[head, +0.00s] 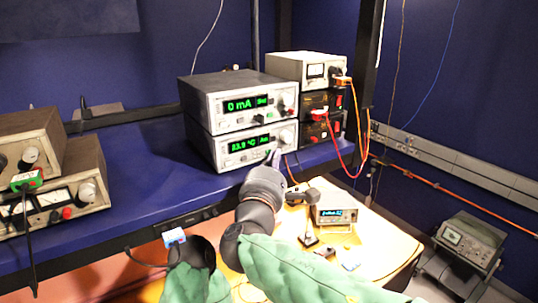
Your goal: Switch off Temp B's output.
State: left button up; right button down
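Two grey bench instruments are stacked on the blue shelf in the head view. The lower unit (224,152) has a lit green display reading about 23.9 °C. The upper unit (218,104) reads 0 mA. No name label on either is legible, so I cannot tell for certain which is Temp B; the lower one shows a temperature. My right gripper (272,158) is at the lower right of the lower unit's front panel, and its tips look narrow and close together. It hides part of that panel, and I cannot tell if it touches.
A grey meter unit (309,69) sits on black units (322,102) to the right, with red and orange cables. More instruments (62,190) stand at left. A small device (335,213) is on the lit lower table (385,250). The middle shelf (150,165) is clear.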

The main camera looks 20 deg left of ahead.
jog(key=shift+s+d, duration=0.25)
jog(key=shift+d, duration=0.05)
jog(key=shift+s+d+f+b, duration=0.1)
jog(key=shift+s+d+b, duration=0.3)
jog(key=shift+d+b, duration=0.25)
jog(key=shift+s+d+b, duration=0.9)
jog(key=shift+d+b, duration=0.1)
jog(key=shift+d, duration=0.05)
jog(key=shift+s+d, duration=0.2)
jog(key=shift+d, duration=0.1)
